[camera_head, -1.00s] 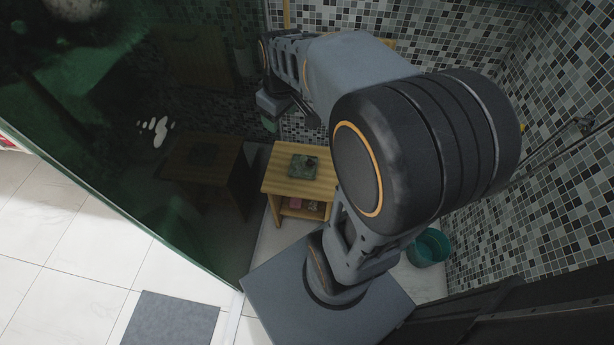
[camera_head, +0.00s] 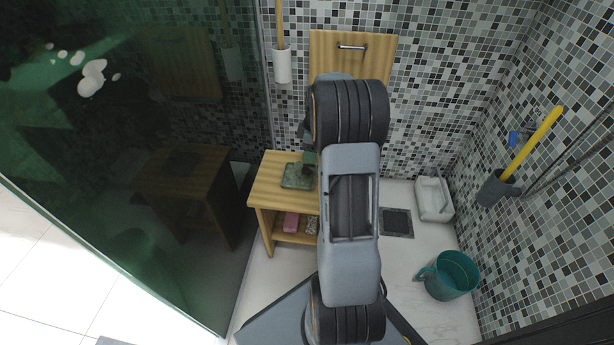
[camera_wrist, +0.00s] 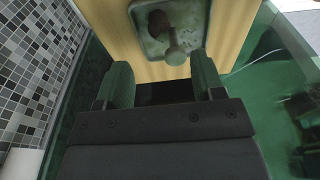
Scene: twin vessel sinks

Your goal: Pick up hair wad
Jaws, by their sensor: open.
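A dark brown clump (camera_wrist: 158,22), which looks like the hair wad, lies in a green tray (camera_wrist: 145,47) in the wrist view. A grey-green knobbed piece (camera_wrist: 176,50) is beside it in the tray. The tray (camera_head: 292,183) also shows in the head view, on a small wooden table (camera_head: 264,190); my arm hides part of the table, and the clump is not clear there. My gripper (camera_wrist: 163,82) is open and empty, its fingers pointing toward the tray's near edge, apart from the clump. In the head view my arm mostly hides it.
A pink item (camera_head: 291,222) lies on the table's lower shelf. A green glass panel (camera_head: 190,240) stands at the left. A teal bucket (camera_head: 449,275) and a white basin (camera_head: 433,200) are on the floor at the right. A wooden cabinet door (camera_head: 352,62) is behind my arm.

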